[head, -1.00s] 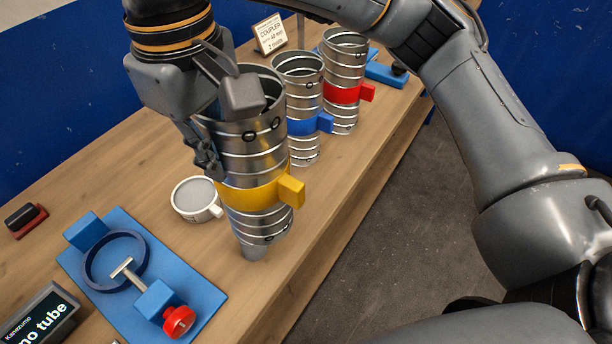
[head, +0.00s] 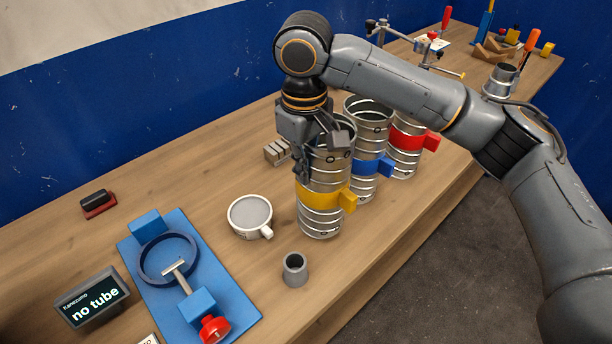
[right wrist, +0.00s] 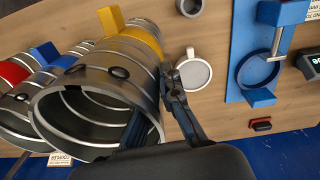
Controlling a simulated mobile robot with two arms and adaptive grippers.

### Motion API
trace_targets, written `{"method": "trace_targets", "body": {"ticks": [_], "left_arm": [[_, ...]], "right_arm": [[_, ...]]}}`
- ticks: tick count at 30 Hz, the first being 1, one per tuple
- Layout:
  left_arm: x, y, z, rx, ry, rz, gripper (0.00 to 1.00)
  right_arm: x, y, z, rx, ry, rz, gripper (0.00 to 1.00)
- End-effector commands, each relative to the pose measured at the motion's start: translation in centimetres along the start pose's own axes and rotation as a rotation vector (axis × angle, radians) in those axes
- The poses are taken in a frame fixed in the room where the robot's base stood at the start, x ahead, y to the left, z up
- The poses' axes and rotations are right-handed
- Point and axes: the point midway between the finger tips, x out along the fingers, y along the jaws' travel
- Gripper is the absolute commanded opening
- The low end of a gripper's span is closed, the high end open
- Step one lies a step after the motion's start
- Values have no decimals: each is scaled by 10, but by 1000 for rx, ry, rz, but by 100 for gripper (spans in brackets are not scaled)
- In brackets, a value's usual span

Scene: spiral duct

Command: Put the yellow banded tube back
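The yellow banded tube (head: 322,212) is a ribbed metal duct with a yellow band and tab. It is upright at the near end of a row with the blue banded tube (head: 363,178) and the red banded tube (head: 405,150), its base seemingly on the table. My right gripper (head: 320,150) is at its top, with fingers on either side of its wall. In the right wrist view, one finger is outside the yellow banded tube (right wrist: 95,85) and the other is inside its open mouth; the exact contact is partly hidden. My left gripper is not in view.
A white mug (head: 250,215) and a small grey cup (head: 295,269) stand close by. A blue clamp fixture (head: 235,318) with an empty ring and a display (head: 92,298) reading "no tube" are at the front left. Tools lie at the far end.

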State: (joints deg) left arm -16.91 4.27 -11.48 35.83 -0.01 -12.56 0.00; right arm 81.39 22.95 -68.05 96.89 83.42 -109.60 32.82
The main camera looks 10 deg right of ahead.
Motion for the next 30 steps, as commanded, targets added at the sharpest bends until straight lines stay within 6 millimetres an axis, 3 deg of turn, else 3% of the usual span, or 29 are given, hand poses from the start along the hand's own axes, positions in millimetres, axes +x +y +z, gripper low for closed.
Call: {"method": "trace_targets", "body": {"ticks": [7,19,23,30], "left_arm": [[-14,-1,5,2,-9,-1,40],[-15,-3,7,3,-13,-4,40],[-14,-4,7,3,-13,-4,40],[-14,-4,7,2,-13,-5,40]], "right_arm": [[30,3,-1,0,-1,1,0],[35,2,-1,0,1,0,0],[37,2,-1,0,0,0,28],[36,2,-1,1,0,0,28]]}}
